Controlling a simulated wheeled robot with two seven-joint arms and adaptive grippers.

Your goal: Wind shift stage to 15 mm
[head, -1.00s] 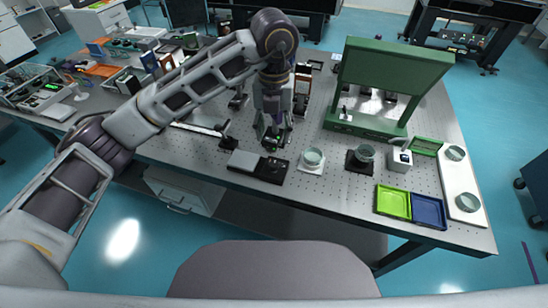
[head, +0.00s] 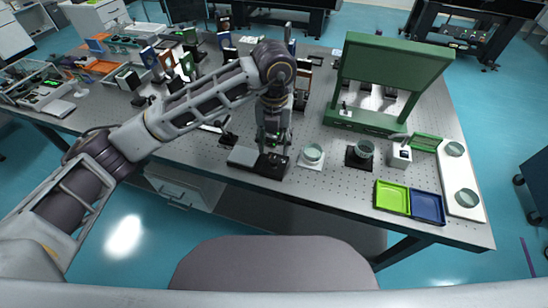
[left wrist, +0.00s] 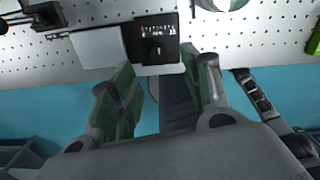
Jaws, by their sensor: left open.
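The shift stage is a low unit at the table's front edge, with a grey plate (head: 243,156) on the left and a black block (head: 271,167) on the right. In the left wrist view, the black block (left wrist: 157,44) carries small light and orange marks, too small to read, beside the plate (left wrist: 98,47). My left gripper (head: 272,142) is above and just behind the block in the head view. In the left wrist view its green-padded fingers (left wrist: 168,66) are spread, with nothing held between them. I cannot tell whether they touch the stage. My right gripper is out of view.
Right of the stage stand a round glass piece on a white base (head: 312,153), one on a black base (head: 360,155) and a white cube (head: 399,156). A green frame (head: 398,58) rises behind them. Green (head: 392,198) and blue (head: 427,208) trays sit at front right.

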